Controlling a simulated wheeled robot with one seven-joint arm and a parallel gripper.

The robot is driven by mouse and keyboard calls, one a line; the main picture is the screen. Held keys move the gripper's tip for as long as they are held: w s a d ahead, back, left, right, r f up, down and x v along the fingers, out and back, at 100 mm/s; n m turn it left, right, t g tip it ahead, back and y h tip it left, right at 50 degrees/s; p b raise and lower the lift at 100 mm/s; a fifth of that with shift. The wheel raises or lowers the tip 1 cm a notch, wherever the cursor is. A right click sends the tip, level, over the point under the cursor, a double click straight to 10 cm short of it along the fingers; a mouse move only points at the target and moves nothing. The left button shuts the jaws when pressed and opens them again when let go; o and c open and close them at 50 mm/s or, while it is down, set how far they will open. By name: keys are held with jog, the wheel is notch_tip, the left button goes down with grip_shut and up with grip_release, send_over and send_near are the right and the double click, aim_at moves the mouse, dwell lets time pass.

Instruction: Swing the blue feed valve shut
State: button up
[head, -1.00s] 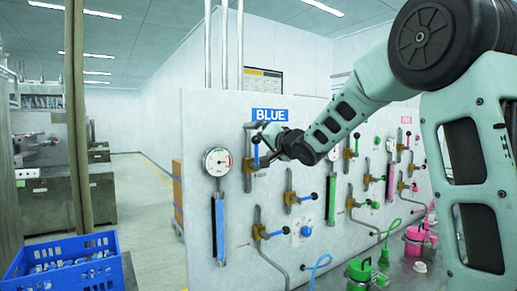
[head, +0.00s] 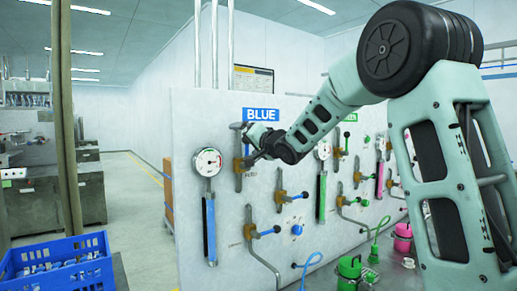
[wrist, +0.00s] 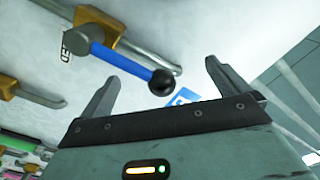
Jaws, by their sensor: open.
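The blue feed valve shows in the wrist view as a blue lever (wrist: 122,62) with a black ball knob at its end. It runs from a grey round hub on a brass body (wrist: 100,22), set in a grey pipe on the white panel. My gripper (wrist: 163,88) is open, and the knob appears between its two fingers in the picture. I cannot tell whether either finger touches it. In the head view my gripper (head: 256,136) is at the panel just below the BLUE sign (head: 261,114), beside the upper valve's brass body (head: 239,164). It hides most of that lever there.
A dial gauge (head: 207,162) and a blue sight tube (head: 210,228) are left of the valve. Green and pink stations lie right, partly behind my arm. A blue crate (head: 58,268) stands at lower left.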

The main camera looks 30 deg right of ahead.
jog(key=shift+d+f, duration=0.35)
jog(key=d+f, duration=0.7)
jog(key=f, duration=0.1)
jog(key=shift+w+d+b, duration=0.15)
jog(key=shift+w+b, duration=0.15)
jog(key=shift+s+d+f+b, duration=0.1)
jog(key=shift+d+f+b, duration=0.1)
jog(key=shift+d+b, duration=0.15)
jog(key=shift+d+f+b, duration=0.15)
jog(key=shift+f+b, duration=0.15)
jog(key=shift+f, duration=0.2)
dwell(1.2)
jog(key=shift+f, duration=0.1)
